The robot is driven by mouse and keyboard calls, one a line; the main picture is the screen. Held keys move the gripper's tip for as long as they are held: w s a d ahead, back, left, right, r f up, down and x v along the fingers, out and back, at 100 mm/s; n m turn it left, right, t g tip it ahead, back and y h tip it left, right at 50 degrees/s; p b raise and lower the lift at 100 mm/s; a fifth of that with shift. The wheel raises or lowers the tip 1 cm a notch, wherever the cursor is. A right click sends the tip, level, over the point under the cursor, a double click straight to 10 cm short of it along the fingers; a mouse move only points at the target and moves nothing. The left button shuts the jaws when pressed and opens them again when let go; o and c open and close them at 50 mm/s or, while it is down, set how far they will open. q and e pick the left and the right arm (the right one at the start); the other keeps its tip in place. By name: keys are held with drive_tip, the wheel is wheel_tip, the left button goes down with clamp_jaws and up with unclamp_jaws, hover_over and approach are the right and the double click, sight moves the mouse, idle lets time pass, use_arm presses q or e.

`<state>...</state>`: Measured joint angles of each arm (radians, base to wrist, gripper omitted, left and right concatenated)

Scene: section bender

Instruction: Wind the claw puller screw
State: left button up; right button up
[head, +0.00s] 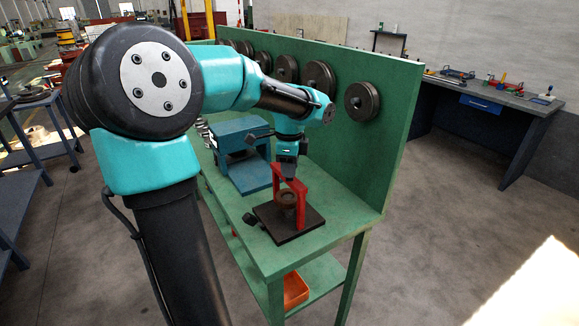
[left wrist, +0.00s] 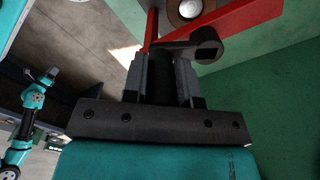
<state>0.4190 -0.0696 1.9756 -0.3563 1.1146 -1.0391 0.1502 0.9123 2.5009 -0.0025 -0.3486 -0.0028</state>
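The red claw puller (head: 301,206) stands on a dark base plate (head: 286,236) on the green bench, with a brown round part (head: 287,198) inside its frame. My left gripper (head: 288,175) points down at the puller's top. In the left wrist view, the left gripper's fingers (left wrist: 164,62) stand a little apart with something dark between them. A dark bar with a thick round end (left wrist: 207,46) crosses just beyond the tips, beside the red puller arm (left wrist: 245,30). Whether the fingers grip is unclear. A teal arm, likely my right, shows small at left; its gripper (left wrist: 50,73) is too small to read.
A blue machine block (head: 240,140) stands on the green bench (head: 340,212) behind the puller. A green back panel (head: 385,115) with several dark discs (head: 362,101) rises along the bench's far side. An orange bin (head: 295,290) sits on the lower shelf.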

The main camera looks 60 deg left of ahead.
use_arm(q)
drive_tip(key=c, duration=0.4)
drive_tip(key=shift+w+n, duration=0.15)
drive_tip(key=shift+n, duration=0.15)
drive_tip(key=n, duration=0.1)
drive_tip(key=w+n, duration=0.1)
drive_tip(key=n, duration=0.2)
drive_tip(key=shift+w+d, duration=0.3)
drive_tip(key=shift+w, duration=0.1)
drive_tip(key=w+a+n, duration=0.1)
drive_tip(key=n, duration=0.4)
drive_tip(key=w+a+n, duration=0.2)
drive_tip(key=n, duration=0.4)
drive_tip(key=w+a+n, duration=0.1)
drive_tip(key=w+n, duration=0.1)
drive_tip(key=n, duration=0.4)
drive_tip(key=shift+w+a, duration=0.1)
drive_tip(key=shift+a, duration=0.1)
